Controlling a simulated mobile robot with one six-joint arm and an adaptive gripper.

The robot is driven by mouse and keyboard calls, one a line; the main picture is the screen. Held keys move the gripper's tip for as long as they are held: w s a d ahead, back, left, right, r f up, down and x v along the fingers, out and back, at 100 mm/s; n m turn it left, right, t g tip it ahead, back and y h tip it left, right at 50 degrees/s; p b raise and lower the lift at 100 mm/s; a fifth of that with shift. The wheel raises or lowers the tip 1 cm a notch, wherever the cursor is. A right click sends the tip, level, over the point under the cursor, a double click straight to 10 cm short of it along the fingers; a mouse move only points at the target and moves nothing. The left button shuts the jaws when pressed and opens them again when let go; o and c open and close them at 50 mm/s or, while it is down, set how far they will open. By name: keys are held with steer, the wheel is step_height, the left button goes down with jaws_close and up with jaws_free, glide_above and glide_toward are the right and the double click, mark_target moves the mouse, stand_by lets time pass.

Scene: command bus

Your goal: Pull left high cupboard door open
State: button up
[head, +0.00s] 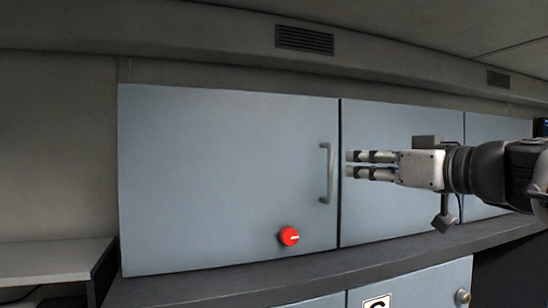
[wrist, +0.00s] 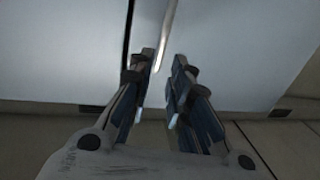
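The left high cupboard door (head: 220,170) is a blue-grey panel and looks shut, flush with the door to its right. Its grey vertical bar handle (head: 328,173) is near its right edge. My gripper (head: 347,165) points left at the handle, with its fingertips just right of it in the head view. The two fingers are parallel with a gap between them, and nothing is held. In the wrist view, the handle (wrist: 166,35) shows just beyond and between the fingertips (wrist: 164,58). Contact with the handle cannot be seen.
A red round knob (head: 289,236) sits low on the left door. A second cupboard door (head: 390,215) adjoins on the right, behind my gripper. A dark ledge (head: 230,283) runs below. A vent (head: 304,39) is above. A light table (head: 50,258) stands at lower left.

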steer(key=p, duration=0.2)
glide_above(330, 196)
steer(key=shift+w, duration=0.3)
steer(key=shift+c, duration=0.4)
jaws_close()
